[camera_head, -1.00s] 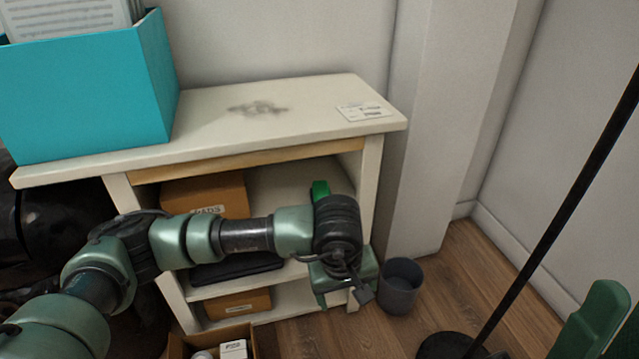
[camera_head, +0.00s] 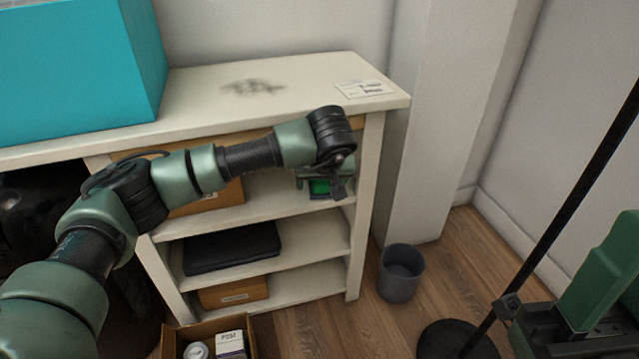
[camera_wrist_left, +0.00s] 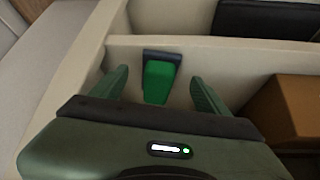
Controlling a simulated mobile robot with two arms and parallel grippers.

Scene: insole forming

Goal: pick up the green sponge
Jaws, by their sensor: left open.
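The green sponge (camera_head: 320,187) lies on the upper shelf of the white shelf unit, near its right side wall. In the left wrist view the sponge (camera_wrist_left: 159,80) lies between the two fingers, with a dark strip across its far end. My left gripper (camera_wrist_left: 158,84) is open, with one finger on each side of the sponge and a visible gap on both sides. In the head view my left gripper (camera_head: 322,183) reaches into the shelf and partly hides the sponge. Green and dark parts of my right arm show at the lower right; its jaws cannot be made out.
The shelf's top board (camera_head: 215,108) is just above my left wrist. A brown box (camera_head: 230,196) sits left on the same shelf; a black flat item (camera_head: 232,247) lies below. A grey bin (camera_head: 400,273) and a black stand (camera_head: 456,342) are on the floor.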

